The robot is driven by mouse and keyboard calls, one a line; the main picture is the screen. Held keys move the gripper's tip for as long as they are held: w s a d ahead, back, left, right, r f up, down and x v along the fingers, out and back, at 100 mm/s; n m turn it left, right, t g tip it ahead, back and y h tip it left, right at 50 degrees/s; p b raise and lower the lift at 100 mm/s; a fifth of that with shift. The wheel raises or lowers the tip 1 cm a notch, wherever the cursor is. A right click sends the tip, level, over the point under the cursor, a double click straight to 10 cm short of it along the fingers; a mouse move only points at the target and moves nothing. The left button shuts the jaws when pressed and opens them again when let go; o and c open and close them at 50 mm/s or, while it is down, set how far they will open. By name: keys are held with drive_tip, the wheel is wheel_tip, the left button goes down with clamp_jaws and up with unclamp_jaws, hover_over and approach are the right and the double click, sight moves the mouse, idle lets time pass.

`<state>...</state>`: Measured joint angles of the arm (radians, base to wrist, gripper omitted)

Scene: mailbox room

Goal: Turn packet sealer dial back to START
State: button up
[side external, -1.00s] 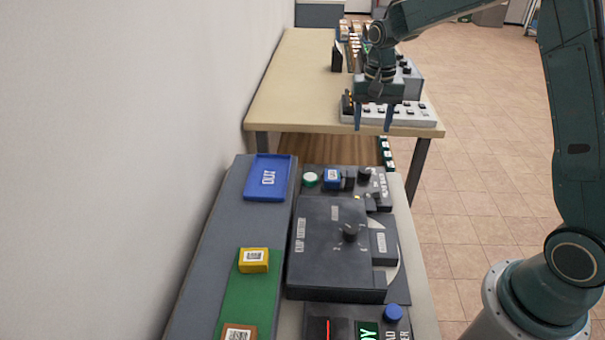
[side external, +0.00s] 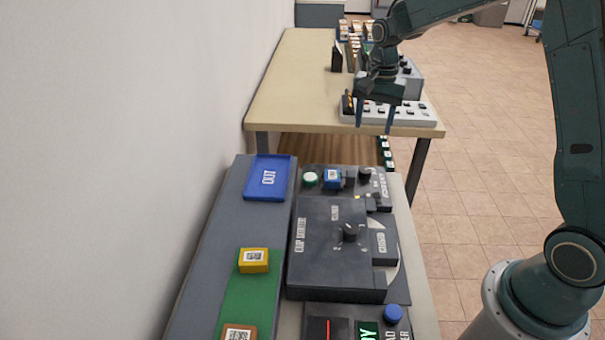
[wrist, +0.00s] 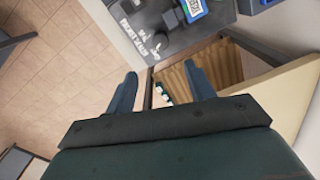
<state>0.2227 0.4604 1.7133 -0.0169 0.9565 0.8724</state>
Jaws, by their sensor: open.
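The packet sealer (side external: 381,190) is a dark unit at the far right end of the near bench, and its lettering shows in the wrist view (wrist: 143,36). A black round dial (side external: 365,174) stands on it; a dark knob also shows in the wrist view (wrist: 170,18). The dial's pointer setting is too small to read. A blue block with a white label (side external: 332,178) sits left of the dial. My gripper (side external: 375,127) is open and empty, pointing down beyond and above the sealer, apart from it. Both fingers show in the wrist view (wrist: 160,80).
The cup sorter (side external: 325,235) with its own black knob (side external: 349,232) fills the near bench's middle. A blue OUT tray (side external: 268,178) and a yellow box (side external: 253,260) lie left. A far table (side external: 290,85) holds a grey switch panel (side external: 410,113). A gap separates the benches.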

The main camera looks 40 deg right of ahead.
sight(365, 170)
drive_tip(key=shift+f, duration=0.15)
drive_tip(key=shift+w+f, duration=0.1)
drive_tip(key=shift+f, duration=6.7)
drive_tip(key=c, duration=1)
drive_tip(key=shift+n, duration=0.7)
